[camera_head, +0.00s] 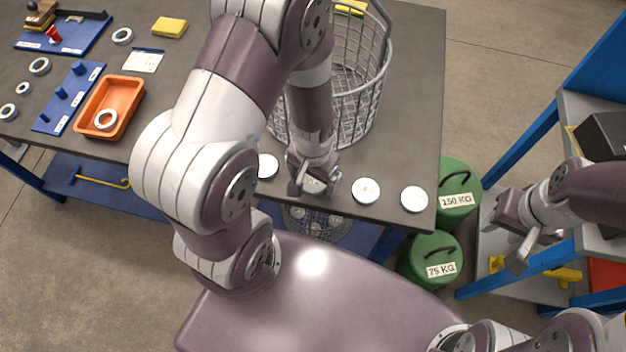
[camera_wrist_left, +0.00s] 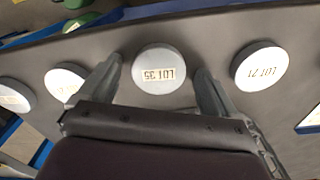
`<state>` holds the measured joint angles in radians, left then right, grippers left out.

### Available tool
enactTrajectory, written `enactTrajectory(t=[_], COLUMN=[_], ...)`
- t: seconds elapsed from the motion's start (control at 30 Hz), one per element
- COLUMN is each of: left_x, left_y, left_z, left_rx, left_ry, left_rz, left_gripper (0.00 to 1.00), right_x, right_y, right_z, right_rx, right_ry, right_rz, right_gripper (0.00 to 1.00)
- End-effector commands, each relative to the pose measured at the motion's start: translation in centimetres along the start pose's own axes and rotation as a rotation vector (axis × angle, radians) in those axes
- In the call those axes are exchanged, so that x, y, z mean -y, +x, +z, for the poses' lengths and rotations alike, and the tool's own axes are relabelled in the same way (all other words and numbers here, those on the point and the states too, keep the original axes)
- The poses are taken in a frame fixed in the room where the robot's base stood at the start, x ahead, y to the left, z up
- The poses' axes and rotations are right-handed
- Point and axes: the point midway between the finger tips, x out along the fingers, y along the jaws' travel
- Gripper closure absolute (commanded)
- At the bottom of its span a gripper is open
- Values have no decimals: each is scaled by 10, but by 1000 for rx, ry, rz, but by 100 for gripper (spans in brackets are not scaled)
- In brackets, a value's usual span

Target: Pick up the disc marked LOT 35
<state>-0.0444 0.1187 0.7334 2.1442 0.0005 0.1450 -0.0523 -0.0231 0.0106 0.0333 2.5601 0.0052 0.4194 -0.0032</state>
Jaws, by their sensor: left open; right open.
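The white round disc marked LOT 35 (camera_wrist_left: 158,62) lies flat on the dark table top; its label appears upside down in the left wrist view. My left gripper (camera_wrist_left: 158,80) is open, its two fingers on either side of the disc's near part, with gaps on both sides. I cannot tell how high the fingertips are above the table. In the head view my left gripper (camera_head: 314,186) is over the front of the table and hides most of this disc. My right gripper (camera_head: 516,236) is open and empty, off to the right beside the blue-framed shelf.
A wire basket (camera_head: 364,100) stands behind. Green weights (camera_head: 432,258) are below the table's right end. An orange tray (camera_head: 124,92) is at left.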

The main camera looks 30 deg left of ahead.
Motion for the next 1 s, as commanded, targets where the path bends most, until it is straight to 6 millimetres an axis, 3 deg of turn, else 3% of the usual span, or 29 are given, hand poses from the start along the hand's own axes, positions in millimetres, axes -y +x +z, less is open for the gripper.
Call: enactTrajectory(t=[0.17,0.3,0.4,0.73,0.97,1.0], left_x=[0,0,0,0,0,-7], left_y=[0,0,0,-7,-44,-48], left_z=[0,0,0,-1,-1,4], left_rx=[0,0,0,-2,-5,-4], left_ry=[0,0,0,0,0,6], left_rz=[0,0,0,0,0,0], left_gripper=[12,57,84,84,84,84], right_x=[0,0,0,0,0,0], right_y=[0,0,0,-1,-6,-5], right_z=[0,0,0,0,-1,-1], right_rx=[0,0,0,0,0,0], right_ry=[0,0,0,0,0,0], right_rz=[0,0,0,0,0,0], right_gripper=[57,57,57,57,57,57])
